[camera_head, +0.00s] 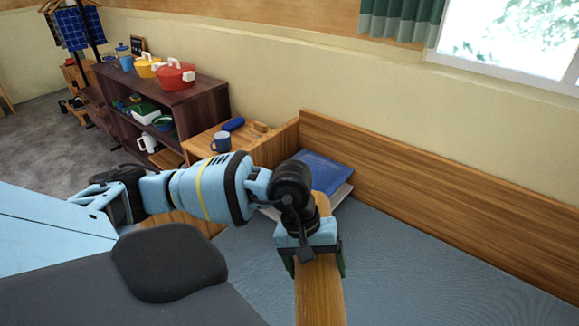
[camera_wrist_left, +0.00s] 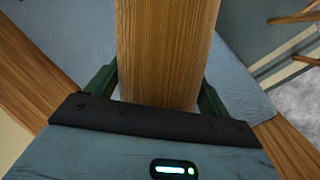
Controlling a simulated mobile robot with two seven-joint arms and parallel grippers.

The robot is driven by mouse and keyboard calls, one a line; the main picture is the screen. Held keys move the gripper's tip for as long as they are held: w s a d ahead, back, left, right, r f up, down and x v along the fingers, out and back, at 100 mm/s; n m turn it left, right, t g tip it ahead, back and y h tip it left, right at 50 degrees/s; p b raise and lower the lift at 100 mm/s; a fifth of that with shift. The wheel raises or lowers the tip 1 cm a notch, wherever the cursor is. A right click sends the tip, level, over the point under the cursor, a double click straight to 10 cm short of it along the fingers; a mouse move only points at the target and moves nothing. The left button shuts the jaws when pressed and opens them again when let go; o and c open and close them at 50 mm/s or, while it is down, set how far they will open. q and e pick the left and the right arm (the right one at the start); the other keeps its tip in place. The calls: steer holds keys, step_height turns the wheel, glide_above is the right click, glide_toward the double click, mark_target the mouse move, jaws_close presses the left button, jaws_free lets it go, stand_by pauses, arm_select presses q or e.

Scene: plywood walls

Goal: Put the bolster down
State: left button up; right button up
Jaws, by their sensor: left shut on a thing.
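The bolster (camera_head: 319,300) looks like a long, straight bar with brown wood grain. My left gripper (camera_head: 316,262) is shut on it, with one dark green finger on each side. In the head view the bar runs from just beyond the gripper down past the bottom edge, so its near end is out of view. In the left wrist view the bar (camera_wrist_left: 167,50) fills the middle between the fingers (camera_wrist_left: 158,92). It is over the blue-grey bed surface (camera_head: 420,265); I cannot tell whether it touches it. My right gripper is not in view.
A wooden board (camera_head: 430,190) edges the bed along the wall. A blue book (camera_head: 322,170) lies at the bed's far end. Beyond stand a small cabinet with a blue mug (camera_head: 221,142) and a dark shelf (camera_head: 185,98) with pots. The bed right of the gripper is clear.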

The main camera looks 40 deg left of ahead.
arm_select(q)
steer(key=s+a+f+n+y+b, duration=0.1)
steer(key=a+f+n+y+b, duration=0.1)
steer(key=f+n+b, duration=0.5)
steer(key=s+a+f+n+t+y+b, duration=0.1)
steer(key=s+a+f+n+y+b, duration=0.1)
steer(key=a+f+n+b, duration=0.3)
steer(key=s+a+f+n+y+b, duration=0.2)
steer(key=f+n+b, duration=0.8)
steer(key=f+n, duration=0.6)
step_height(320, 180, down, 4)
steer(key=shift+s+a+f+y, duration=0.2)
steer(key=shift+a+y, duration=0.4)
steer(key=shift+a, duration=0.25)
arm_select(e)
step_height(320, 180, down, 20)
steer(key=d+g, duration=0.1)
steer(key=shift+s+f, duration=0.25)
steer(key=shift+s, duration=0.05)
arm_select(q)
steer(key=shift+r, duration=0.1)
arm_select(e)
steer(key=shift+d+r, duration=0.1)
